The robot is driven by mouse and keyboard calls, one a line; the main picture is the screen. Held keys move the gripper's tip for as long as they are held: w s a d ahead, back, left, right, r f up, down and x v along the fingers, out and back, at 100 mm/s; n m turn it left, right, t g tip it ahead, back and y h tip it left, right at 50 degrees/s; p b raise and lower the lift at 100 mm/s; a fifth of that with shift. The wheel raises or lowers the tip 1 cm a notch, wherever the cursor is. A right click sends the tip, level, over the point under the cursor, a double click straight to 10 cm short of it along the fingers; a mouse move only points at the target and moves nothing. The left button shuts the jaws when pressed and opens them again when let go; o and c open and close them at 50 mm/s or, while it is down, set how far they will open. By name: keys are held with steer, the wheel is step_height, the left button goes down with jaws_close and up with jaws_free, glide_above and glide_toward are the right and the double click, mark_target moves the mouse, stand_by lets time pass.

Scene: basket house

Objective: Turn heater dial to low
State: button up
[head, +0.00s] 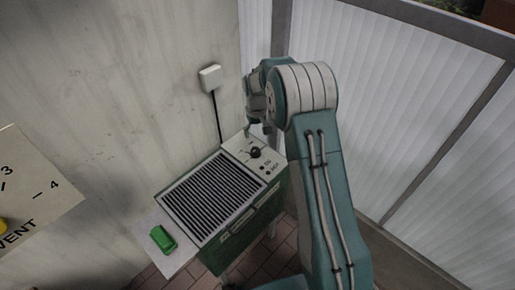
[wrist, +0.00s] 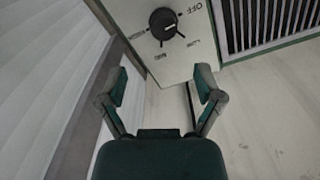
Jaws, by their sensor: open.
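The black round heater dial (head: 255,152) sits on the pale control panel at the far end of the green heater (head: 237,240). In the wrist view the dial (wrist: 163,23) is at the top, beyond the fingertips, with OFF, LOW and other labels around it. I cannot clearly tell which mark its pointer faces. My gripper (wrist: 160,84) is open and empty, its two fingers spread apart. The dial lies outside the fingers, and no contact shows. In the head view my gripper hangs near the panel's far edge and is partly hidden by my arm.
A green object (head: 162,239) lies on the heater's pale near-left end. A dark grille (head: 216,193) covers the heater's middle. A white wall box (head: 210,77) has a black cable running down. A panel marked VENT (head: 35,195) is at left. White ribbed panels (head: 400,90) stand close at right.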

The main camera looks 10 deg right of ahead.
mark_target(255, 150)
step_height(255, 150, down, 9)
steer(key=shift+a+f, duration=0.15)
steer(key=shift+a, duration=0.15)
steer(key=shift+c, duration=1)
steer(key=c, duration=1)
